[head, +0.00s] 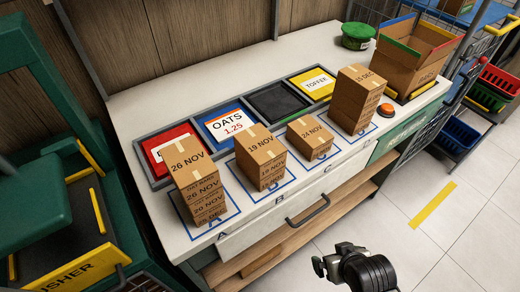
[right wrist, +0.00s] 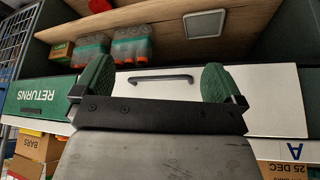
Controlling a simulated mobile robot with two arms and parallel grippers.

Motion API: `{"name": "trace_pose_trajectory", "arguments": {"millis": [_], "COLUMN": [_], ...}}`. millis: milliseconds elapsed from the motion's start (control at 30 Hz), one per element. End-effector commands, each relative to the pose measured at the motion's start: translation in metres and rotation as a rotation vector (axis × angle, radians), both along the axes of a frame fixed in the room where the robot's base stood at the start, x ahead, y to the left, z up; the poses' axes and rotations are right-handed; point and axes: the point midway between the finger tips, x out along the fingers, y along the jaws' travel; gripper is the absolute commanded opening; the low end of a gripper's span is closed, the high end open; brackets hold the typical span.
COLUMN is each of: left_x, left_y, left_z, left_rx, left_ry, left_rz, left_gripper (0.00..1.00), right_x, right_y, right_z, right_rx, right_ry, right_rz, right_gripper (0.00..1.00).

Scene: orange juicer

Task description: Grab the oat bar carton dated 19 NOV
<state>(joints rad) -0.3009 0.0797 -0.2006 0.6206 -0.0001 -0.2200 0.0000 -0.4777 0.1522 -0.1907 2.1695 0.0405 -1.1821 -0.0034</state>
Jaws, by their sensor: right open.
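The carton marked 19 NOV (head: 261,146) is the top of a short brown stack on the blue square B, in front of the blue OATS 1.25 tray (head: 228,124) in the head view. Lower labels in that stack are too small to read surely. A dark part of my arm shows at the bottom of the head view, apart from the cartons, with no clear fingertips. In the right wrist view my right gripper (right wrist: 155,78) is open and empty, its green pads wide apart before the white drawer front and its handle (right wrist: 160,78). My left gripper is not seen.
A taller 26 NOV stack (head: 192,181) stands left, a single 24 NOV carton (head: 310,137) right, then a 15 DEC stack (head: 354,98). An orange button (head: 385,110) and an open box (head: 414,58) are at the right.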

Motion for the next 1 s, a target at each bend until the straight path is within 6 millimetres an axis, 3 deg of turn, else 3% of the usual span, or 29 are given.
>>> {"name": "trace_pose_trajectory", "arguments": {"millis": [33,100,233,400,600,1000], "left_x": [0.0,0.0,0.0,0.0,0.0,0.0], "left_y": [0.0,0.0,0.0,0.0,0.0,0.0], "left_z": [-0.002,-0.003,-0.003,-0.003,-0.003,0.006], "left_rx": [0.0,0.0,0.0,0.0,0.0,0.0], "left_ry": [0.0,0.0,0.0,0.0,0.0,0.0], "left_rz": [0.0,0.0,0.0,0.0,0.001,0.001], "left_gripper": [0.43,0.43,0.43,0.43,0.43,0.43], "right_x": [0.015,0.037,0.063,0.081,0.086,0.126], "right_y": [0.011,0.031,0.065,0.098,0.118,0.15], "right_z": [0.03,0.069,0.119,0.167,0.2,0.206], "right_rx": [0.031,0.094,0.205,0.346,0.459,0.478], "right_ry": [-0.102,-0.27,-0.517,-0.776,-0.954,-0.981], "right_rz": [0.038,0.104,0.202,0.301,0.361,0.366], "right_gripper": [1.0,1.0,1.0,1.0,1.0,1.0]}}
